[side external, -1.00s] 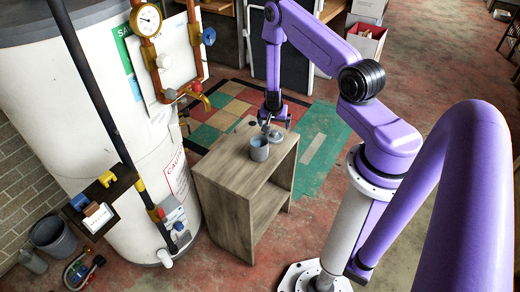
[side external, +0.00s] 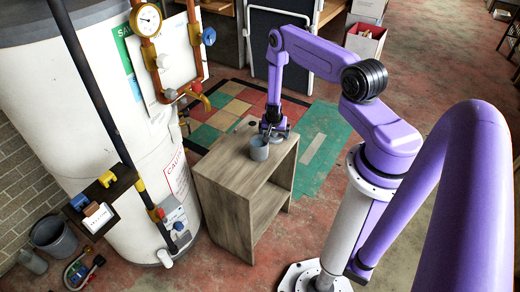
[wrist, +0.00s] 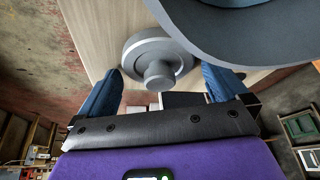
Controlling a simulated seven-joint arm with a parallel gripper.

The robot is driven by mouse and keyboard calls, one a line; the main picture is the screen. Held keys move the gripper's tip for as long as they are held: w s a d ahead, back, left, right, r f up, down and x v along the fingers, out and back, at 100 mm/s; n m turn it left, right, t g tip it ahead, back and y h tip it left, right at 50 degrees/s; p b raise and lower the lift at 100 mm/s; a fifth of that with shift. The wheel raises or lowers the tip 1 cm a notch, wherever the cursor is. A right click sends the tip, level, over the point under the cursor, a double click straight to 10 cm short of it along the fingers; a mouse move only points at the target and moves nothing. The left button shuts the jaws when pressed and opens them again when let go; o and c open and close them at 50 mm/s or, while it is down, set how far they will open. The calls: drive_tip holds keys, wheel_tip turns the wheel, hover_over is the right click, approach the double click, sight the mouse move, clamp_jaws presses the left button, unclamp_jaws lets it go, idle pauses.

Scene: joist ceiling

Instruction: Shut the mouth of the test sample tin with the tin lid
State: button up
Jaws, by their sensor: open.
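The test sample tin (side external: 259,149) is a grey-blue cup standing upright on a wooden cabinet top. In the wrist view the tin (wrist: 255,35) fills the upper right, close to the camera. The tin lid (wrist: 134,52) is a grey disc with a round knob, lying on the wooden top beside the tin, knob toward the camera. My gripper (wrist: 162,76) is open, its two blue fingers on either side of the knob with gaps. In the side view my gripper (side external: 273,131) is low behind the tin and largely hides the lid.
The wooden cabinet (side external: 225,185) has an open front; its top is clear left of the tin. A white tank (side external: 80,110) with copper pipes stands to the left. A small shelf (side external: 103,204) with blocks hangs on the tank's near side.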

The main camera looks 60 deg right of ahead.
drive_tip(key=c, duration=1.1)
drive_tip(key=shift+o, duration=0.2)
drive_tip(key=shift+r, duration=1.9)
drive_tip(key=shift+r, duration=0.1)
drive_tip(key=shift+r, duration=2.4)
drive_tip(key=a+r+n, duration=0.1)
drive_tip(key=a+r, duration=0.5)
drive_tip(key=a, duration=0.6)
drive_tip(key=shift+r+n+t, duration=0.15)
drive_tip(key=shift+n+t, duration=0.15)
drive_tip(key=shift+t, duration=0.1)
